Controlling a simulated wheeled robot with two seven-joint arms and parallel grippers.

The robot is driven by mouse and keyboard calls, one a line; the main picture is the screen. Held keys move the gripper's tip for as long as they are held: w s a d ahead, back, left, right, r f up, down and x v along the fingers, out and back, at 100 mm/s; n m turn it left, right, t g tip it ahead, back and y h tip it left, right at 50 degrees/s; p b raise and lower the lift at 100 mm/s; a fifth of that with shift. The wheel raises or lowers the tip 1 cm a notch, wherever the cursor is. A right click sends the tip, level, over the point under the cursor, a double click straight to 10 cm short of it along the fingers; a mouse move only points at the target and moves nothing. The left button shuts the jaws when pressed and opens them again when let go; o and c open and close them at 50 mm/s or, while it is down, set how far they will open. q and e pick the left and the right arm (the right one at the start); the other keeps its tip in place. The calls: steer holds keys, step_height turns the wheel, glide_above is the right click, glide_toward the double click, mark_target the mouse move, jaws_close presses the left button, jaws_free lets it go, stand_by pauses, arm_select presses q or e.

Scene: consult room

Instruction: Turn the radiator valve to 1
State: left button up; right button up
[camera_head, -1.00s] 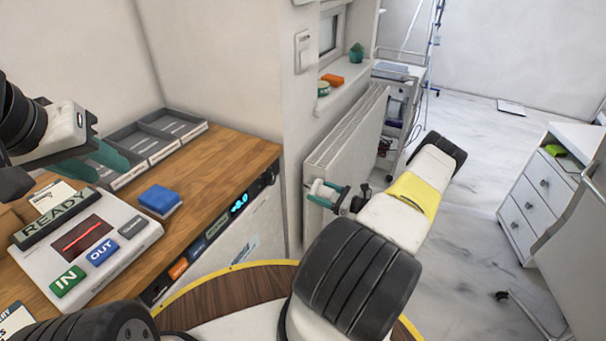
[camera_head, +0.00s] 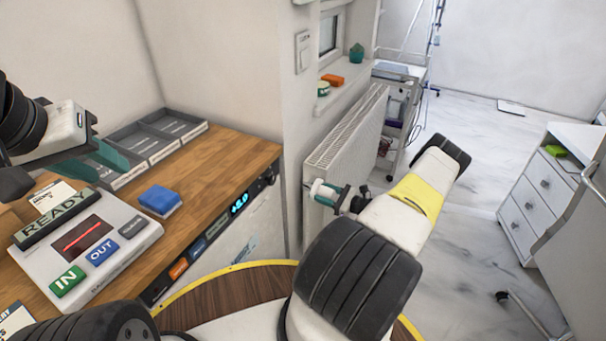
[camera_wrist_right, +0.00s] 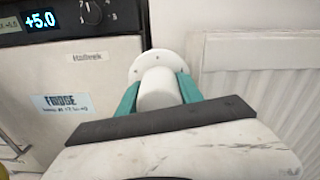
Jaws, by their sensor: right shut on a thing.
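The radiator valve is a white round knob (camera_wrist_right: 158,92) with a paler disc (camera_wrist_right: 148,64) behind it, marked with small dots. In the head view the valve (camera_head: 321,191) sits at the near end of the white radiator (camera_head: 345,140). My right gripper (camera_head: 340,197) is shut on the knob, with one teal finger on each side in the right wrist view (camera_wrist_right: 159,93). The number the valve is set to cannot be read. My left gripper (camera_head: 98,163) is above the counter at the left, its teal fingers apart and empty.
A wooden counter (camera_head: 225,160) holds a READY panel (camera_head: 105,245), a blue block (camera_head: 159,199) and grey trays (camera_head: 150,145). A fridge front (camera_wrist_right: 85,90) with a +5.0 display (camera_wrist_right: 40,20) stands left of the valve. A white trolley (camera_head: 400,110) stands beyond the radiator.

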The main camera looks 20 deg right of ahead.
steer(key=n, duration=0.4)
steer(key=shift+d, duration=0.1)
steer(key=n, duration=0.9)
steer(key=shift+n, duration=0.3)
steer(key=n, duration=0.4)
steer(key=shift+r, duration=0.1)
steer(key=n, duration=0.8)
steer(key=shift+n, duration=0.3)
steer(key=n, duration=0.3)
steer(key=shift+n, duration=2.2)
